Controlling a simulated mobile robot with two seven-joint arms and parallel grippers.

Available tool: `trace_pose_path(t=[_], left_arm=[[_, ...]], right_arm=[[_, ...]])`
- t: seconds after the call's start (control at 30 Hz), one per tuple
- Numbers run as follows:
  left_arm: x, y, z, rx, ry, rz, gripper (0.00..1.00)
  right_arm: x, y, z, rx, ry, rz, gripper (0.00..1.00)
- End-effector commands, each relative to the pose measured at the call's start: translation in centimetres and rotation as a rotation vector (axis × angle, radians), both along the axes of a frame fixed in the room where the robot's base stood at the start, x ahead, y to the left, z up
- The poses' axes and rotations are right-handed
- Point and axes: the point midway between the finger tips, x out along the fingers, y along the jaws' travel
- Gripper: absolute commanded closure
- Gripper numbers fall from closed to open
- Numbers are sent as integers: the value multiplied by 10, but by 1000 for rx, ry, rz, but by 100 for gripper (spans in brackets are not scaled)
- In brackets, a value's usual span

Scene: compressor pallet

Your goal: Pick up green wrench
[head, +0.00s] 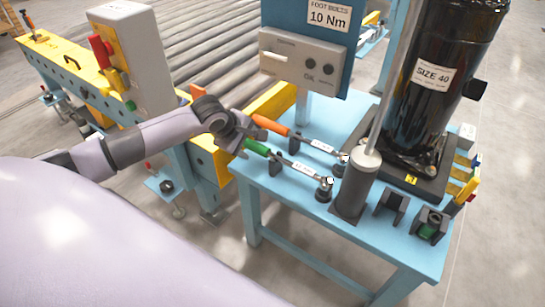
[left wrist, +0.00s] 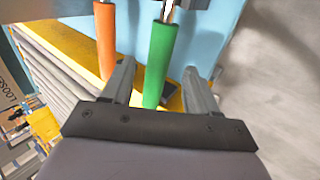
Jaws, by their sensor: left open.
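The green wrench (head: 258,147) lies on the light-blue table, its green handle at the left edge and its metal shaft running to the right. An orange-handled wrench (head: 271,125) lies beside it, farther back. My left gripper (head: 250,135) is at the handle ends, partly overlapping them in the head view. In the left wrist view my left gripper (left wrist: 162,88) is open, with the green handle (left wrist: 160,60) between its two fingers and no clear contact. The orange handle (left wrist: 105,40) is outside the left finger. My right gripper is not in view.
The blue table (head: 290,205) also carries a grey cylinder (head: 355,190), small dark holders and a black compressor (head: 430,80) labelled SIZE 40. A grey control box (head: 300,62) stands behind the wrenches. A yellow conveyor frame (head: 70,70) is at left.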

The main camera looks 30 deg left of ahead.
Motion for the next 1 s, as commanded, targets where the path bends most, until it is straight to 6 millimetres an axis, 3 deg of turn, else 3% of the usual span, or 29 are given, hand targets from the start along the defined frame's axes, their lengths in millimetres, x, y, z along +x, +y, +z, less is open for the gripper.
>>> trace_pose_path(t=[0.3,0.63,0.8,0.83,1.0], left_arm=[[23,-4,-32,-4,-1,1,41],[25,-4,-34,-2,-1,0,41],[25,-4,-35,-2,-1,0,96],[25,-4,-35,-2,-1,0,100],[26,-4,-33,-5,-5,1,100]], right_arm=[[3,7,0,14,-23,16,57],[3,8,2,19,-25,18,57],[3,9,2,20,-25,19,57],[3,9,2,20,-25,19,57],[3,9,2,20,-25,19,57]])
